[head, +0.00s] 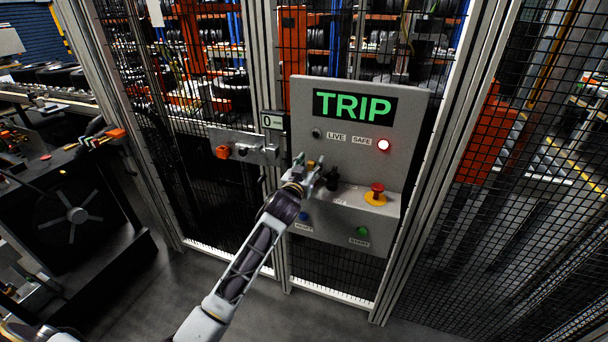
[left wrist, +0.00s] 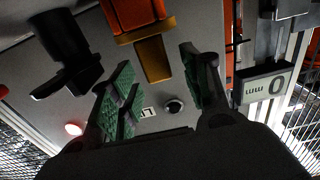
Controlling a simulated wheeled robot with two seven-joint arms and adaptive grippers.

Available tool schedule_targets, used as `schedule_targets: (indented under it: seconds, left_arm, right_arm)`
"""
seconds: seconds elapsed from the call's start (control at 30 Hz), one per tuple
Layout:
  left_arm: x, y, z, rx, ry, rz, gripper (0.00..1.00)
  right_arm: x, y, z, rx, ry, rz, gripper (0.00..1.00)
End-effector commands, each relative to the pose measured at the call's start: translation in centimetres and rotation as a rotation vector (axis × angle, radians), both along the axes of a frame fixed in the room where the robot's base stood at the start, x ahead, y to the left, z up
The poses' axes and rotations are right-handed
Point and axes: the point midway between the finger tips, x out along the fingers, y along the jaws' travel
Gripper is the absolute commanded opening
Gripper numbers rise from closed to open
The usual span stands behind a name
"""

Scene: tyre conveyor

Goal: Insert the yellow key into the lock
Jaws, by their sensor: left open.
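In the left wrist view, a flat yellow-brass piece, seemingly the yellow key (left wrist: 154,60), stands between my left fingers with an orange block (left wrist: 133,14) at its upper end. My left gripper (left wrist: 158,88) is open, with green ribbed pads on both sides of the piece; both pads look apart from it. In the head view my left gripper (head: 308,168) is at the left side of the grey panel (head: 350,238), and the key is too small there to make out clearly. I cannot tell which part is the lock, or how the key sits in it. My right gripper is not in view.
A black rotary switch (head: 332,179) stands close to the right of the gripper, with a red-and-yellow stop button (head: 376,194) beyond it. An orange knob (head: 222,151) is left.

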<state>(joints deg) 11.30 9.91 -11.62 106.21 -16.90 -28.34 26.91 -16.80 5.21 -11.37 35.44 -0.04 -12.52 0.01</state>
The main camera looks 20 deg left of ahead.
Motion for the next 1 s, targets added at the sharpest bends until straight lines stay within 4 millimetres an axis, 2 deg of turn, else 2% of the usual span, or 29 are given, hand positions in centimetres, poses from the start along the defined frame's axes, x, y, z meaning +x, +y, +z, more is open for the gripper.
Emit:
schedule_targets:
  seconds: [0.27,1.0]
  left_arm:
    - [-1.4,0.1,-0.1,0.0,0.001,0.0,0.48]
    - [-7.9,0.2,-0.1,0.0,0.001,0.0,0.48]
  right_arm:
    - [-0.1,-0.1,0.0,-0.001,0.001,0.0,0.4]
    - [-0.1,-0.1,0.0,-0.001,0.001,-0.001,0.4]
